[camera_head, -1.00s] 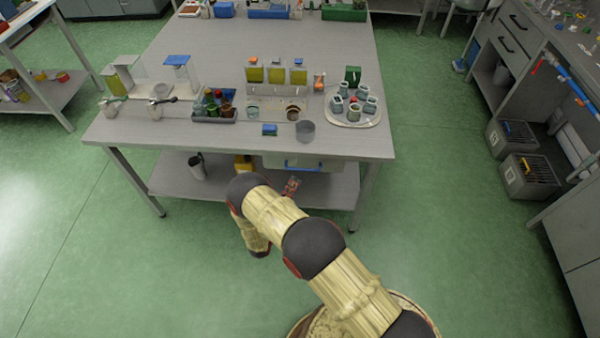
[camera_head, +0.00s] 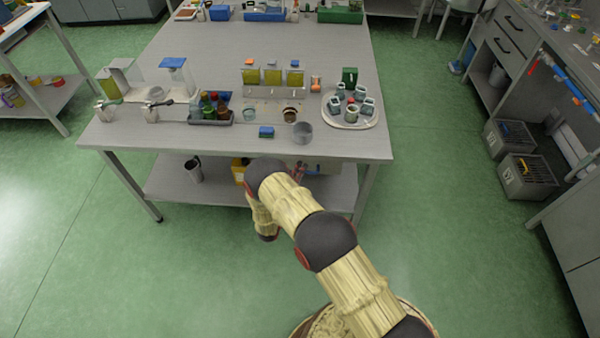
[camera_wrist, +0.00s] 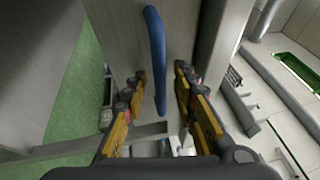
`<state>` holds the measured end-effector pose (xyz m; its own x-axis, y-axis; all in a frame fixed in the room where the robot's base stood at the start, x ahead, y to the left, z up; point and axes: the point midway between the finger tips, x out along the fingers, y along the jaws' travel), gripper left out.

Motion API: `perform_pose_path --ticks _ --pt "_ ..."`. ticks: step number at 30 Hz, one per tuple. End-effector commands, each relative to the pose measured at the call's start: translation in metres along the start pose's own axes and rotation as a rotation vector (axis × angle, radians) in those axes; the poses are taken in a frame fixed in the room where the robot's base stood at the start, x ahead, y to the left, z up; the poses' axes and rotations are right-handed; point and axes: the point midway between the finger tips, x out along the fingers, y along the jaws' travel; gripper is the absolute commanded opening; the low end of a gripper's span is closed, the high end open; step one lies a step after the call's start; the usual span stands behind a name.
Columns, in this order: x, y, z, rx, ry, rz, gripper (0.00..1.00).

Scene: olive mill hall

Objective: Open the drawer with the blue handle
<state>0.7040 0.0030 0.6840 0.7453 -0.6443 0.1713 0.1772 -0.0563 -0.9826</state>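The blue handle (camera_wrist: 156,50) shows in the wrist view as a long curved bar on a pale grey drawer front (camera_wrist: 186,25). My gripper (camera_wrist: 160,76) is open, with one finger on each side of the handle's line. The handle's lower end lies in the gap between the fingers; I cannot tell whether either finger touches it. In the head view my arm hides the handle. I cannot tell any opening of the drawer.
The table (camera_head: 215,60) above the drawer carries a dark bottle tray (camera_head: 210,122), a grey cup (camera_head: 302,134), a blue block (camera_head: 266,132) and a round tray of cups (camera_head: 330,122). A lower shelf (camera_head: 170,185) holds a dark can (camera_head: 193,172).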

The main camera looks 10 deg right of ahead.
Motion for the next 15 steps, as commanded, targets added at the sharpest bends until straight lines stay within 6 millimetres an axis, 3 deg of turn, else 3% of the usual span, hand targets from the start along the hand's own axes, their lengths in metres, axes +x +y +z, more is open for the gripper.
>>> perform_pose_path --ticks 4,15 --pt "-0.0001 -0.0001 0.0 0.0 0.0 0.0 0.27" --pt "-0.0003 0.0002 -0.0001 0.0 0.0 0.0 0.06"
